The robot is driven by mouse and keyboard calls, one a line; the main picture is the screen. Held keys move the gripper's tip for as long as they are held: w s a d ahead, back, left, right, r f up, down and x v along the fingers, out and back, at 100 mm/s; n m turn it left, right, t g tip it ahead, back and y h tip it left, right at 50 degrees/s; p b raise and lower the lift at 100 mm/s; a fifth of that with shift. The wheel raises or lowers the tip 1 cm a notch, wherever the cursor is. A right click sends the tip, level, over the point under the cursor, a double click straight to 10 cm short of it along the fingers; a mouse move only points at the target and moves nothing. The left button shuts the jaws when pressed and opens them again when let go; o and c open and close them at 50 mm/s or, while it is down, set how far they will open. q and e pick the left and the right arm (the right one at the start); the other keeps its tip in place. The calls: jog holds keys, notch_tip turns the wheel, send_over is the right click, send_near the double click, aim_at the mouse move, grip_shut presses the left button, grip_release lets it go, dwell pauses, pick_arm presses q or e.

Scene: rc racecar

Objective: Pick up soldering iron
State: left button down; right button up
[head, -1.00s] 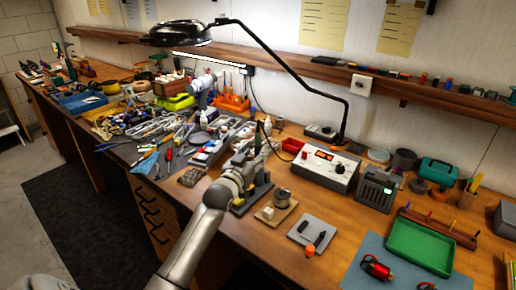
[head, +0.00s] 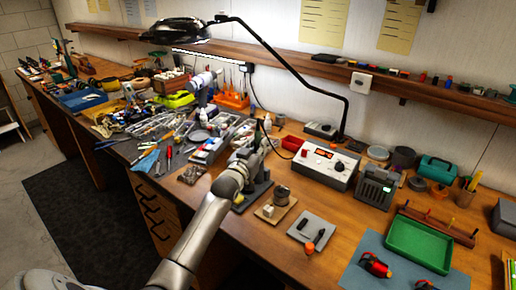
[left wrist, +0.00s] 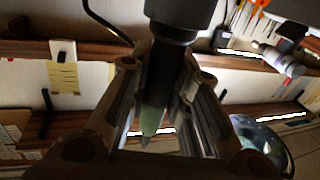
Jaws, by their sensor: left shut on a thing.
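The soldering iron (left wrist: 155,95) shows in the left wrist view as a thick dark body with a green section and a pointed end. It runs down between the two fingers of my left gripper (left wrist: 160,90), which are shut on it. In the head view my left gripper (head: 257,153) is above the bench beside the dark iron stand (head: 255,192). The iron is mostly hidden by the gripper there. I cannot tell whether it is clear of the stand. My right gripper is not in view.
A power supply (head: 325,165) stands right of my left gripper. A beige block with a small cup (head: 275,205) and a grey pad (head: 312,231) lie in front. A black lamp arm (head: 300,80) spans above. Cluttered tools fill the bench to the left.

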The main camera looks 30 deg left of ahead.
pick_arm(q)
jog(key=shift+r, duration=0.1)
notch_tip(320, 180, up, 18)
jog(key=b, duration=0.2)
jog(key=shift+b, duration=0.3)
dwell(0.4)
